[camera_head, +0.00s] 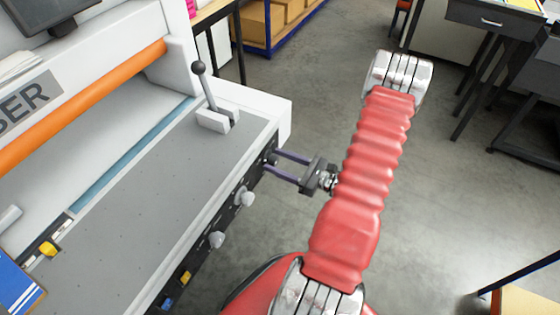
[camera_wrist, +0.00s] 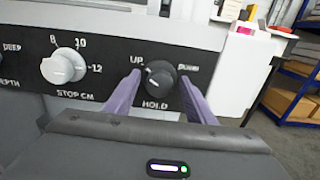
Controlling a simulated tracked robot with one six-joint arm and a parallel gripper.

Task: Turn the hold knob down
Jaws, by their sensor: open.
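The hold knob (camera_wrist: 161,82) is a dark round knob on the black front panel, above the label HOLD. UP is printed at its upper left and a partly covered word, likely DOWN, at its upper right. A small pale mark shows at its upper left edge, on the UP side. My gripper (camera_wrist: 160,78) is open, with one purple finger on each side of the knob; I cannot tell whether they touch it. In the head view my gripper (camera_head: 271,160) reaches the panel from the right, and the knob is hard to make out.
A pale stop knob (camera_wrist: 63,66) sits left of the hold knob, marked STOP CM. In the head view pale knobs (camera_head: 217,239) line the panel nearer me. A lever (camera_head: 205,90) stands on the machine's grey bed (camera_head: 150,180). Floor (camera_head: 460,200) to the right is clear.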

